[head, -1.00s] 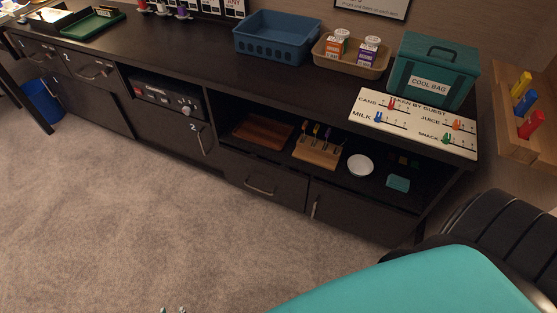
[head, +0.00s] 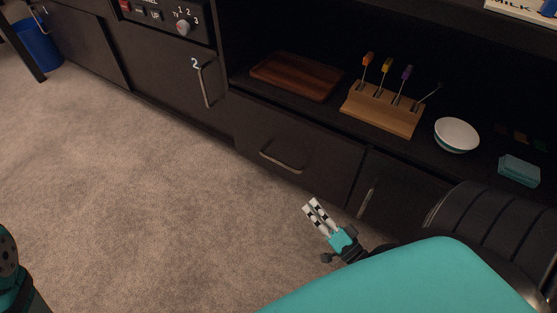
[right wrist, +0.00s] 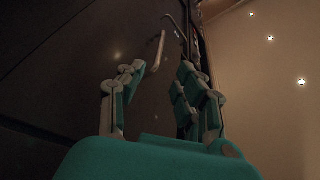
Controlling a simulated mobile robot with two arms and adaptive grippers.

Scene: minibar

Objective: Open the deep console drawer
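The console drawer (head: 300,150) is a dark front below the open shelf in the head view. It looks closed. Its curved metal handle (head: 282,162) runs across the front. My right gripper (head: 317,212) is in front of the console, below and right of this handle and apart from it. In the right wrist view the fingers of my right gripper (right wrist: 160,85) are spread with nothing held between them. Metal handles (right wrist: 157,52) show beyond the fingertips on a dark front. My left gripper is not in view; only part of my left arm shows at the left edge.
To the right of the drawer is a cabinet door with an upright handle (head: 366,197). Door 2 (head: 180,75) is at left. The shelf above holds a wooden tray (head: 297,77), a fork stand (head: 383,108), a bowl (head: 457,134) and a teal block (head: 519,171). Carpet in front is clear.

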